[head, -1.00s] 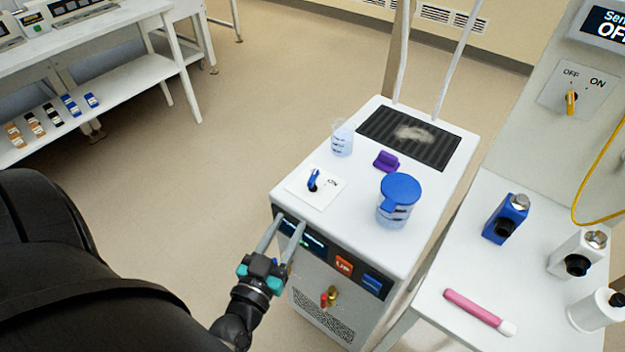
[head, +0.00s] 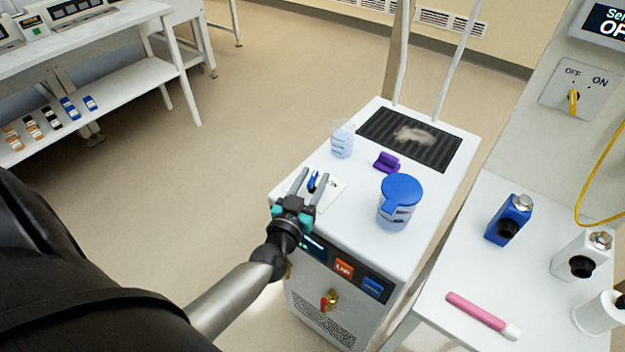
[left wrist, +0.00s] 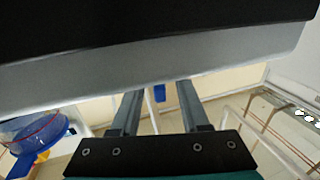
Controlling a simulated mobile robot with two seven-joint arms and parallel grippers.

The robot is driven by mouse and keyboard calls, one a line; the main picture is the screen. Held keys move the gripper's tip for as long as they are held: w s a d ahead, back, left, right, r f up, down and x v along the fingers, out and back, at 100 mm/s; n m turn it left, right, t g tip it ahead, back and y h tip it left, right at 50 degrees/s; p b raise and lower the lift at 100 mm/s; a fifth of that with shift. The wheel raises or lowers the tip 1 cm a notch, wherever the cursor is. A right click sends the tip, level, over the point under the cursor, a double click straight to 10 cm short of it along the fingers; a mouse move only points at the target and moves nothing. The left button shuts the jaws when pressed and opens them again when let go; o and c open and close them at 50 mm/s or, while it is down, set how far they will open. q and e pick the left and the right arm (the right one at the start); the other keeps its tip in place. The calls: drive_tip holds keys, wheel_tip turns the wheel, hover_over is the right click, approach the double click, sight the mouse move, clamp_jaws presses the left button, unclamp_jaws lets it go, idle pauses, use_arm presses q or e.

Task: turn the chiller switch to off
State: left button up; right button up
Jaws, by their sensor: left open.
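The chiller (head: 300,222) is a white cabinet with a display and buttons on its front. Its switch, a blue lever knob (head: 314,180) on a white plate (head: 334,197), is on the top near the front left corner. The plate's lettering is mostly hidden, so I cannot tell the switch's setting. My left gripper (head: 312,173) is open at the front edge of the top, its fingers on either side of the knob in the head view. In the left wrist view the blue knob (left wrist: 159,93) shows between the finger ends; contact cannot be told.
A blue-lidded beaker (head: 401,190), a small clear beaker (head: 342,140) and a purple object (head: 387,162) stand on the chiller top. A dark grille (head: 375,125) lies behind. A yellow OFF/ON switch (head: 573,98) is on the right panel.

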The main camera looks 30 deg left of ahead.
use_arm(q)
clamp_jaws()
idle(0.4)
